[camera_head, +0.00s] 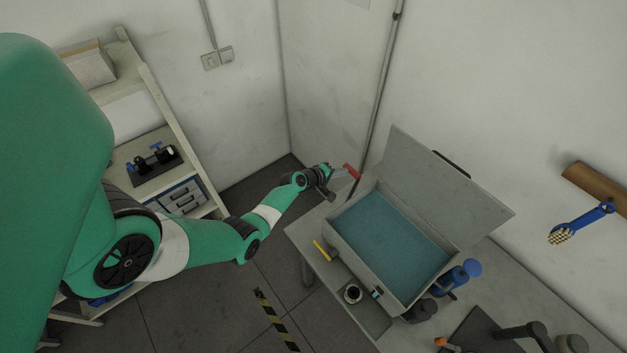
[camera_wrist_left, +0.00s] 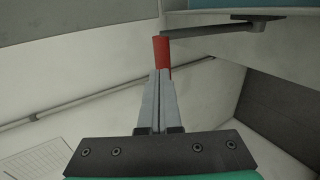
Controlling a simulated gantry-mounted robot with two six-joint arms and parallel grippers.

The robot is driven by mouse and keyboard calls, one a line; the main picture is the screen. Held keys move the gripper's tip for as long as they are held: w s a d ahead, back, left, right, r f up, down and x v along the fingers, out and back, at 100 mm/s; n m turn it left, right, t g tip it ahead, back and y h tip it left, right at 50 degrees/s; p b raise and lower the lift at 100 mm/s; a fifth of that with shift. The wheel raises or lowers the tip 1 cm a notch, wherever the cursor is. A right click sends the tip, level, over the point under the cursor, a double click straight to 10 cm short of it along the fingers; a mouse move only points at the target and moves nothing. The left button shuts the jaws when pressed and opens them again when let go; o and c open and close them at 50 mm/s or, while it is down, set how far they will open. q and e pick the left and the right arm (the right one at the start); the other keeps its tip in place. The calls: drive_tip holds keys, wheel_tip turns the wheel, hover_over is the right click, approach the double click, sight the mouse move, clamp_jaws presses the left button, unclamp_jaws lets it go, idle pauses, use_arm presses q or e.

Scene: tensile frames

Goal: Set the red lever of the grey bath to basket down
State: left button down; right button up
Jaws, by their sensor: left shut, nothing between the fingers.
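The grey bath (camera_head: 341,245) stands on the bench with its lid (camera_head: 445,190) raised and blue-green liquid or lining inside. Its red lever (camera_head: 351,172) sticks out at the bath's far left corner. My left gripper (camera_head: 338,171) is right beside the lever in the head view. In the left wrist view, the fingers (camera_wrist_left: 160,74) are shut and empty, with the red lever handle (camera_wrist_left: 161,46) just beyond the tips, partly covered by them. A grey lever arm (camera_wrist_left: 220,29) runs from the handle under the bath. Whether the fingers touch the handle I cannot tell. My right gripper is out of view.
A shelf unit (camera_head: 170,130) stands at left. A pipe (camera_head: 377,95) runs up the wall behind the lever. Floor between is open.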

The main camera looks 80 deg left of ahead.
use_arm(q)
drive_tip(key=r+p+v, duration=0.1)
drive_tip(key=p+v, duration=0.1)
drive_tip(key=v, duration=0.9)
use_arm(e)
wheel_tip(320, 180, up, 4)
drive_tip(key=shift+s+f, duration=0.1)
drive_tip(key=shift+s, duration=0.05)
use_arm(q)
drive_tip(key=shift+d+r, duration=0.1)
